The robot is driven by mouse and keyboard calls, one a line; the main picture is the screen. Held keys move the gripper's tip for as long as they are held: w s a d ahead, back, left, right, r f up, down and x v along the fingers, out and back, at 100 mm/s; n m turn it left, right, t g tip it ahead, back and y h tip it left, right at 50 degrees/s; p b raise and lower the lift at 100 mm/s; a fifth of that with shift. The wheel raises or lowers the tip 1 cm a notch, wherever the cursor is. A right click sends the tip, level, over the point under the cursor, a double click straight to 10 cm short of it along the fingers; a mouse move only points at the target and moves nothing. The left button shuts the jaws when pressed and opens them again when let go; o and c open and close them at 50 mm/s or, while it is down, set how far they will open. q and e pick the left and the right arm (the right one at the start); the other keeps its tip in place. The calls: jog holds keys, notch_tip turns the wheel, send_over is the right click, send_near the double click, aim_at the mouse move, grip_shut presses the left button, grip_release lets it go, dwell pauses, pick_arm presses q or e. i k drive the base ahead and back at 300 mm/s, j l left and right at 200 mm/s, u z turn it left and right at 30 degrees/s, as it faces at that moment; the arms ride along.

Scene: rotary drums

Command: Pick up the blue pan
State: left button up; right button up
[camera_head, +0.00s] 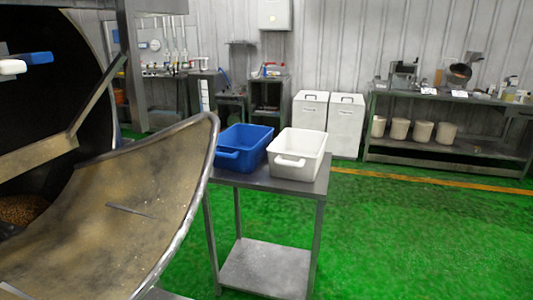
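The blue pan (247,145) is a deep rectangular tub with a handle on its front end. It stands upright on the grey metal table (262,183), left of a white pan (299,152) of similar shape. The two pans stand close side by side; I cannot tell whether they touch. The blue pan looks empty, though its bottom is only partly visible. Neither of my grippers shows in the head view.
A large drum's dusty metal chute (130,205) fills the left foreground, its rim close to the table's left side. White bins (345,125) and a workbench (450,150) stand at the back. Green floor (420,240) is open to the right of the table.

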aim_at(243, 147)
jog(key=u, duration=0.45)
jog(key=l+u, duration=0.1)
jog(key=u, duration=0.85)
jog(key=l+u, duration=0.1)
jog(key=u, duration=0.4)
jog(key=k+u, duration=0.1)
jog(key=u, duration=1.3)
jog(key=k+l+u, duration=0.2)
jog(key=u, duration=0.25)
jog(key=k+l+u, duration=0.2)
jog(key=u, duration=0.25)
jog(key=k+u, duration=0.25)
jog(key=u, duration=0.2)
jog(key=k+u, duration=0.3)
jog(key=u, duration=0.15)
jog(key=k+j+u, duration=0.1)
jog(key=u, duration=0.35)
jog(key=k+j+u, duration=0.2)
jog(key=k+u, duration=0.25)
jog(key=i, duration=0.1)
